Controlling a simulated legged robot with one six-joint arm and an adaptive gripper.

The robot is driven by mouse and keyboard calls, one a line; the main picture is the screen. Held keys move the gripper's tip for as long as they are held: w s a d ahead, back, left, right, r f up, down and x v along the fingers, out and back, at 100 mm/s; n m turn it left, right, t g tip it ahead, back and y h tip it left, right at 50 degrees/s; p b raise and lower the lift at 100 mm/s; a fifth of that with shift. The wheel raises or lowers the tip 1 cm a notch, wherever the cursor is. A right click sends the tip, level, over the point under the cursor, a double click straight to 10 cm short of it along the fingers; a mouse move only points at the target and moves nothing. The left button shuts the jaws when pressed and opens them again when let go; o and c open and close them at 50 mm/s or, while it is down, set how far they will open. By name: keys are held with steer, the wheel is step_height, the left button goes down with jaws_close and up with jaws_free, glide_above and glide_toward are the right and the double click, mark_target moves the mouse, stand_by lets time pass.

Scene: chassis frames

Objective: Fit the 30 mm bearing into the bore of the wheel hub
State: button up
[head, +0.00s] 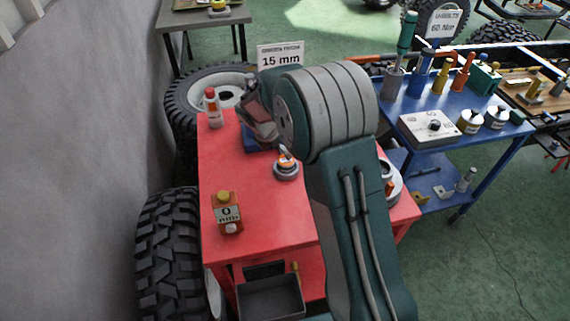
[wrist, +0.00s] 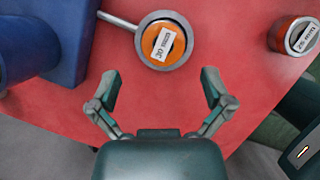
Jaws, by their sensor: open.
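In the wrist view an orange round piece with a white label reading 30 mm, upside down (wrist: 158,50), sits inside a grey ring (wrist: 142,52) on the red top. I cannot tell whether it is seated in the ring or only rests there. My gripper (wrist: 161,88) is open and empty, its fingers spread on the near side of this ring, apart from it. In the head view my arm hides the gripper. There a small grey round piece with an orange top (head: 286,165) stands on the red top. I cannot tell for sure which is the wheel hub.
An orange can-like piece labelled 25 mm (wrist: 290,36) lies at the right. A blue block (wrist: 72,40) stands left. A blue tool table (head: 465,150) stands right.

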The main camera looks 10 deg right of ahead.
mark_target(286, 161)
steer(key=x, duration=0.6)
steer(key=shift+s+f, duration=0.15)
steer(key=shift+f, duration=0.35)
steer(key=c, duration=1.2)
